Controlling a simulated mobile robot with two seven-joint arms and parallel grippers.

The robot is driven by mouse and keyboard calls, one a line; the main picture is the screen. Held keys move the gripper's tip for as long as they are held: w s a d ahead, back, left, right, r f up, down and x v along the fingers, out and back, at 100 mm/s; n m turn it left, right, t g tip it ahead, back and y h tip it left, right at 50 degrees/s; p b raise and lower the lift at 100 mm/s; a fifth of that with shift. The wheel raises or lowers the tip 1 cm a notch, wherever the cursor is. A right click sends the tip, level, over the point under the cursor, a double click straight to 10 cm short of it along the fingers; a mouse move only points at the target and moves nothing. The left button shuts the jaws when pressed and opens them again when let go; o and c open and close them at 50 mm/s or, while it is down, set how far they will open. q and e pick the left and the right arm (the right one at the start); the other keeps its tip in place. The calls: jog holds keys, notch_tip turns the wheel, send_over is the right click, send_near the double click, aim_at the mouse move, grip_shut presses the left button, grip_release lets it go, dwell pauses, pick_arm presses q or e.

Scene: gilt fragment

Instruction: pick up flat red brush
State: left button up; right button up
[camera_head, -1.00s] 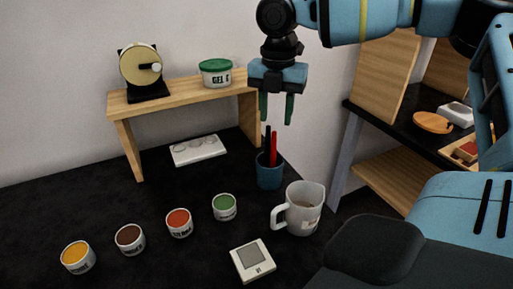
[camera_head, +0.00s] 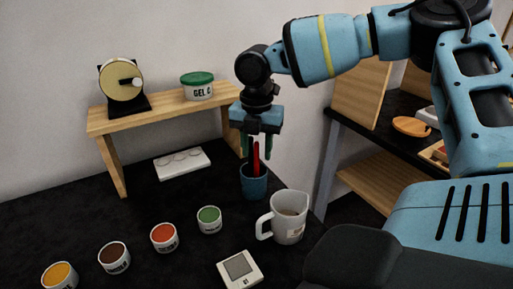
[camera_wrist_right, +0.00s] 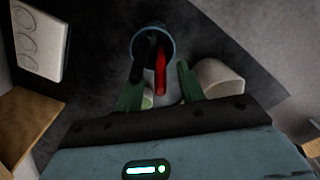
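The flat red brush (camera_head: 256,158) stands upright in a blue cup (camera_head: 255,186) on the dark table, its red handle above the rim. In the right wrist view, the red brush (camera_wrist_right: 160,73) and a dark handle (camera_wrist_right: 138,66) beside it rise from the cup (camera_wrist_right: 168,37). My right gripper (camera_head: 255,156) points down just above the cup, its green fingers around the level of the handle tops. In the right wrist view my right gripper (camera_wrist_right: 157,82) is open, with the red handle between the fingers and no visible grip. My left gripper is not in view.
A white jug (camera_head: 289,228) stands close to the cup at the right. A wooden shelf (camera_head: 160,113) with a green-lidded tub (camera_head: 199,87) stands behind left. Several small paint pots, including a green one (camera_head: 209,220), and a white device (camera_head: 240,269) are in front.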

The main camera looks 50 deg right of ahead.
jog(key=shift+f, duration=0.35)
jog(key=shift+c, duration=0.2)
grip_shut()
jog(key=shift+r, duration=0.1)
